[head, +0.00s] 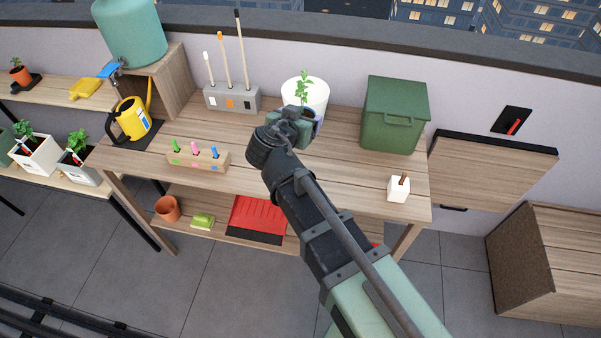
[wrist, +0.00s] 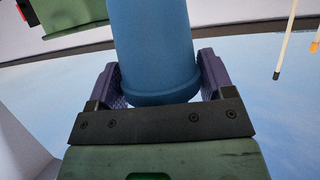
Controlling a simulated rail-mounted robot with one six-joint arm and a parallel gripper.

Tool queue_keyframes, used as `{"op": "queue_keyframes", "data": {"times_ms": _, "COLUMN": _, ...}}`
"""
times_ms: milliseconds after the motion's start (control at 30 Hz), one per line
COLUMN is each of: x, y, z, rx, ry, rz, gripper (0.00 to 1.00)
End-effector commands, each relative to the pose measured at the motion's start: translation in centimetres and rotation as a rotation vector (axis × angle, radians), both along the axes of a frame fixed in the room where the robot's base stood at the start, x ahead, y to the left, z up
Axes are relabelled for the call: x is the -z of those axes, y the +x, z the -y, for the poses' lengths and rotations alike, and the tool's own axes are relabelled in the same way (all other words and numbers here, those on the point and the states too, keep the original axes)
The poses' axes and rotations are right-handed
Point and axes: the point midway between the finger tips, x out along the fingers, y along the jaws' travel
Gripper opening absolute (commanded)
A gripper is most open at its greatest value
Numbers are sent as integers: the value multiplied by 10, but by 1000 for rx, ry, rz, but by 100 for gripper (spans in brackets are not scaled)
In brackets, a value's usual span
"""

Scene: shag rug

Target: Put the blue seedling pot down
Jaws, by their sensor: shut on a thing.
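The blue seedling pot (wrist: 155,50) fills the upper middle of the wrist view, between the two purple pads of my gripper (wrist: 160,84). My gripper (head: 293,122) is shut on it. In the head view my gripper is over the back middle of the wooden workbench (head: 330,165) and hides most of the pot. A sliver of blue (head: 316,127) shows beside the jaws, and a green seedling (head: 303,88) rises above them. I cannot tell from these views whether the pot's base touches anything.
A white bucket (head: 318,92) stands right behind my gripper. A green lidded bin (head: 393,118) is to the right, a white block holder (head: 398,190) at the front right. A wooden marker rack (head: 198,160), grey tool holder (head: 232,101) and yellow watering can (head: 131,118) are left. The bench's right-middle is bare.

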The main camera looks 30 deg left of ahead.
Motion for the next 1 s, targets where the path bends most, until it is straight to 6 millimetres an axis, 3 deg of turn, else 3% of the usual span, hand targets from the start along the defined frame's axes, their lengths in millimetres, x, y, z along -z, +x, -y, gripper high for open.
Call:
{"op": "queue_keyframes", "data": {"times_ms": 33, "x": 38, "y": 0, "z": 0, "rx": 0, "ry": 0, "rz": 0, "gripper": 46}}
{"op": "queue_keyframes", "data": {"times_ms": 233, "x": 100, "y": 0, "z": 0, "rx": 0, "ry": 0, "rz": 0, "gripper": 46}}
{"op": "queue_keyframes", "data": {"times_ms": 300, "x": 108, "y": 0, "z": 0, "rx": 0, "ry": 0, "rz": 0, "gripper": 46}}
{"op": "queue_keyframes", "data": {"times_ms": 467, "x": 106, "y": 1, "z": 0, "rx": 0, "ry": 0, "rz": 0, "gripper": 46}}
{"op": "queue_keyframes", "data": {"times_ms": 700, "x": 151, "y": 0, "z": 0, "rx": 0, "ry": 0, "rz": 0, "gripper": 46}}
{"op": "queue_keyframes", "data": {"times_ms": 1000, "x": 147, "y": 0, "z": 0, "rx": 0, "ry": 0, "rz": 0, "gripper": 46}}
